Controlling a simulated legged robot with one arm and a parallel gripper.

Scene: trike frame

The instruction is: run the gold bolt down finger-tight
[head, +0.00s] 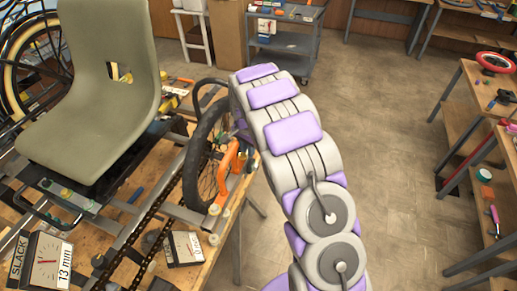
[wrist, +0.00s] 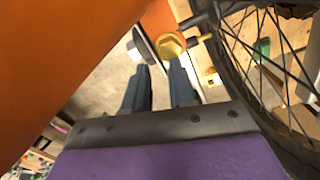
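The gold bolt (wrist: 171,44) shows in the wrist view as a hexagonal head against the orange bracket (wrist: 60,70). My gripper (wrist: 161,66) has two dark fingers with a clear gap between them. Their tips point at the bolt head and lie just below it in the picture; I cannot tell whether they touch it. Nothing is held between the fingers. In the head view the orange bracket (head: 229,172) stands beside the small wheel, and my gripper is hidden behind my arm. I cannot make out the gold bolt for sure there.
The spoked wheel (wrist: 262,70) runs close along the right of my fingers. A second gold piece (wrist: 212,77) lies beyond them. In the head view the trike seat (head: 95,80) and workbench (head: 190,275) stand left, a grey cart (head: 285,45) behind. Open floor (head: 400,150) lies right.

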